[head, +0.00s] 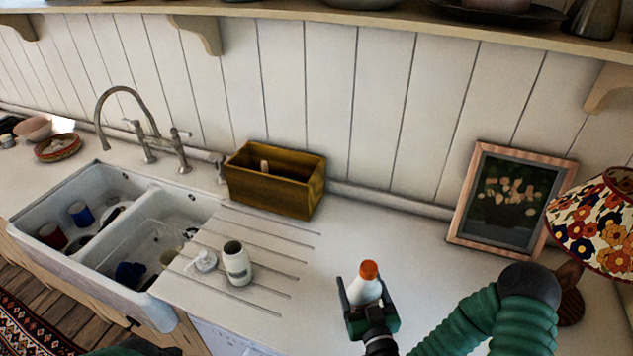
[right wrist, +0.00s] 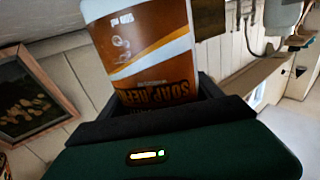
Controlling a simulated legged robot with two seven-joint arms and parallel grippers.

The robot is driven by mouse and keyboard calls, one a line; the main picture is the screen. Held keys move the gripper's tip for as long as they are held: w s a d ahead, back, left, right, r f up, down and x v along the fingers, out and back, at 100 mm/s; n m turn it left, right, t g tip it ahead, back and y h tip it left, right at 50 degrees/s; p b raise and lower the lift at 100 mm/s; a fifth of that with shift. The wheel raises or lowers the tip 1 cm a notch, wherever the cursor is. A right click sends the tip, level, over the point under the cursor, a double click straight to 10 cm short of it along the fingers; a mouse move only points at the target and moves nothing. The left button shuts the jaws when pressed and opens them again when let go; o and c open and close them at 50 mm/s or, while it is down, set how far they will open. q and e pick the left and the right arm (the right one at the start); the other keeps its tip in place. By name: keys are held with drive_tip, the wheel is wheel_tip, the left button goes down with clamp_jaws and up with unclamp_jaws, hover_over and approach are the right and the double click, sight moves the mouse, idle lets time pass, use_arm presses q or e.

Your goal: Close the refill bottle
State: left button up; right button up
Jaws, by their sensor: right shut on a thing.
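The refill bottle (head: 364,290) is white with an orange cap (head: 369,269) on its top end. I cannot tell how tightly the cap sits. My right gripper (head: 367,308) is shut around the bottle's body, above the counter right of the drainboard. In the right wrist view the bottle (right wrist: 150,45) rises between the fingers (right wrist: 165,115), showing a brown and orange soap-refill label with upside-down lettering. Its cap is out of that view. My left gripper is not in view; only a dark green piece of my left arm shows at the bottom edge.
A white dispenser bottle (head: 237,264) with a dark open mouth stands on the drainboard, its white pump head (head: 205,261) beside it. A wooden box (head: 268,195) stands behind. The sink (head: 150,235) holds cups. A picture frame (head: 510,198) and floral lamp (head: 597,222) stand right.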

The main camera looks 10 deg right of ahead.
drive_tip(key=s+a+r, duration=0.1)
drive_tip(key=a+r, duration=0.1)
drive_tip(key=a, duration=0.8)
drive_tip(key=s+a+r, duration=0.1)
drive_tip(key=a+r, duration=0.2)
drive_tip(key=a, duration=0.6)
drive_tip(key=shift+a+r, duration=0.2)
drive_tip(key=shift+a, duration=0.2)
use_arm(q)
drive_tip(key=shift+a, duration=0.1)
use_arm(e)
drive_tip(key=shift+s, duration=0.1)
clamp_jaws()
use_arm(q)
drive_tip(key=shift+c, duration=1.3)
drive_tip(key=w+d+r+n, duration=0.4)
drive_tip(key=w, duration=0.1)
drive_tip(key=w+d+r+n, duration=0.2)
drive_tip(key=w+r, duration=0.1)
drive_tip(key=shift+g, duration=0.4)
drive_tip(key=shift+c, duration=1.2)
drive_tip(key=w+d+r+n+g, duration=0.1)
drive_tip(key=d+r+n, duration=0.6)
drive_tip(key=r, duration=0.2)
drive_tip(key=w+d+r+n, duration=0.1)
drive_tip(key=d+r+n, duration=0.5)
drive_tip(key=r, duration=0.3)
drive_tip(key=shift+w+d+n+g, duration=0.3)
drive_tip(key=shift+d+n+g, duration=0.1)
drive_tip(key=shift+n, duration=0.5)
